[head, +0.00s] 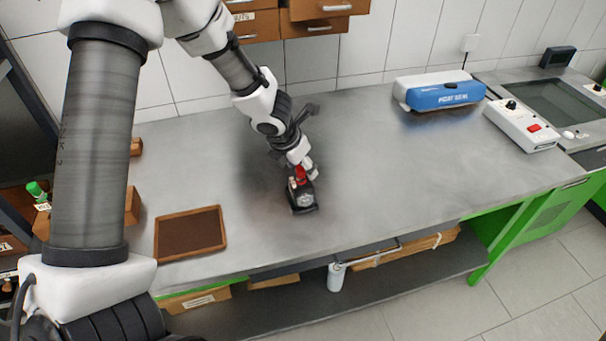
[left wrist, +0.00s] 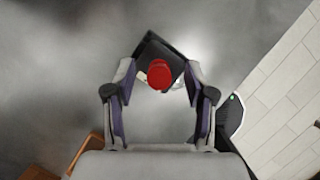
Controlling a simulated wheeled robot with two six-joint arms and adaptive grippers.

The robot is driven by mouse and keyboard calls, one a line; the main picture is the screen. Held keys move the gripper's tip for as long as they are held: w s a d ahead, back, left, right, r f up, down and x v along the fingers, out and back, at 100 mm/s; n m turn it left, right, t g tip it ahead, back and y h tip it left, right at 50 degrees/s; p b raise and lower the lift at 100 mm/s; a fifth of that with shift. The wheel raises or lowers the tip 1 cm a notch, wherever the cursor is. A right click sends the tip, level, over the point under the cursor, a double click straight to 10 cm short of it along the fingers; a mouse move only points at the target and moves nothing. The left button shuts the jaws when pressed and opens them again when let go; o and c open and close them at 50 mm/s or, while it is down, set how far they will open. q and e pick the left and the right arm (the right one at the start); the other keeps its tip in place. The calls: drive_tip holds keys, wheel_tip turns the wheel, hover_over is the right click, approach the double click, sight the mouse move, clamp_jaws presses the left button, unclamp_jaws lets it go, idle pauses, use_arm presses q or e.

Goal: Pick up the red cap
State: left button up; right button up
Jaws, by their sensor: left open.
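The red cap (head: 300,173) sits on top of a small black block-shaped object (head: 302,197) on the metal bench. In the left wrist view the cap (left wrist: 159,74) is round and lies ahead of and between my fingertips, with the black object (left wrist: 168,52) under it. My left gripper (head: 301,170) is open above the bench, its fingers on either side of the cap. In the left wrist view the left gripper (left wrist: 160,80) shows a clear gap between each finger and the cap. My right gripper is not in view.
A brown framed tray (head: 190,232) lies on the bench to the left. A blue and white box (head: 440,91) and a white control box with a red switch (head: 521,124) stand at the right. The bench (head: 400,170) between is clear.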

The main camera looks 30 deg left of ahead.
use_arm(q)
drive_tip(key=shift+w+f, duration=0.15)
drive_tip(key=shift+s+a, duration=0.1)
drive_tip(key=shift+s, duration=0.2)
drive_tip(key=shift+c, duration=1.4)
drive_tip(key=shift+s+r, duration=0.1)
drive_tip(key=shift+r, duration=0.1)
drive_tip(key=c, duration=0.4)
drive_tip(key=shift+c, duration=0.7)
